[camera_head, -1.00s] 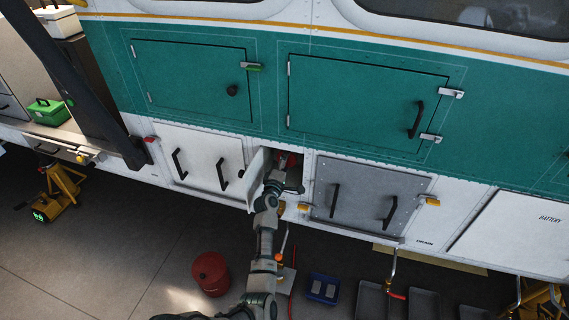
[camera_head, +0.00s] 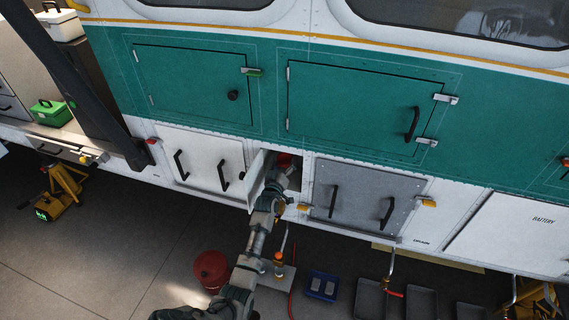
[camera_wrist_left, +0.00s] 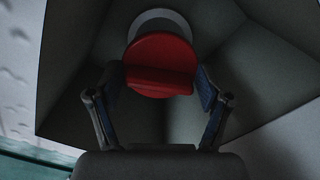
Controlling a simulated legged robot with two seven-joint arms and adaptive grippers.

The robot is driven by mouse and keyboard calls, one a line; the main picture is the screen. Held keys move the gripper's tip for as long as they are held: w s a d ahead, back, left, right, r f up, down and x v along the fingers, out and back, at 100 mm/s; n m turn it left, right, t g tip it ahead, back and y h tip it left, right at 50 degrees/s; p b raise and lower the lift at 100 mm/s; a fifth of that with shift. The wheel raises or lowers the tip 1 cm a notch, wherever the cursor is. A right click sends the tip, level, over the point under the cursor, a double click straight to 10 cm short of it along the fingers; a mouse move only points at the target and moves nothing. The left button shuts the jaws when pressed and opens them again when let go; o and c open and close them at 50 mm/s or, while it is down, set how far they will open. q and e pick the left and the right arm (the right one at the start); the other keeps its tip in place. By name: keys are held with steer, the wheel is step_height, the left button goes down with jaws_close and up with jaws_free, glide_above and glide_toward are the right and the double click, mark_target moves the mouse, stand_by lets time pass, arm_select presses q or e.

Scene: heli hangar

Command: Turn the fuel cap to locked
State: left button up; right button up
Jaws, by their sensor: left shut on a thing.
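The red fuel cap (camera_head: 284,160) sits inside a small open recess low in the helicopter's white side panel. In the left wrist view the cap (camera_wrist_left: 160,52) is a round red disc with a raised grip bar across its lower part, in front of a pale ring. My left gripper (camera_head: 278,177) reaches into the recess. In the left wrist view its two fingers (camera_wrist_left: 160,82) stand on either side of the cap, shut on it. The bar looks about level between the fingers. I see no lock marking. My right gripper is not in view.
The recess's white door (camera_head: 257,179) stands open just left of my arm. A grey panel with handles (camera_head: 365,197) is close on the right. A red bucket (camera_head: 210,269) and a blue tray (camera_head: 322,286) are on the floor below.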

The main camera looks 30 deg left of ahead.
arm_select(q)
steer(key=m+p, duration=0.1)
steer(key=m, duration=0.4)
steer(key=shift+f, duration=0.15)
steer(key=shift+m, duration=0.8)
steer(key=shift+r, duration=0.2)
steer(key=o, duration=0.9)
steer(key=shift+w, duration=0.1)
steer(key=shift+o, duration=0.2)
steer(key=shift+w+f, duration=0.1)
steer(key=shift+f, duration=0.05)
steer(key=shift+a, duration=0.1)
steer(key=v, duration=1.2)
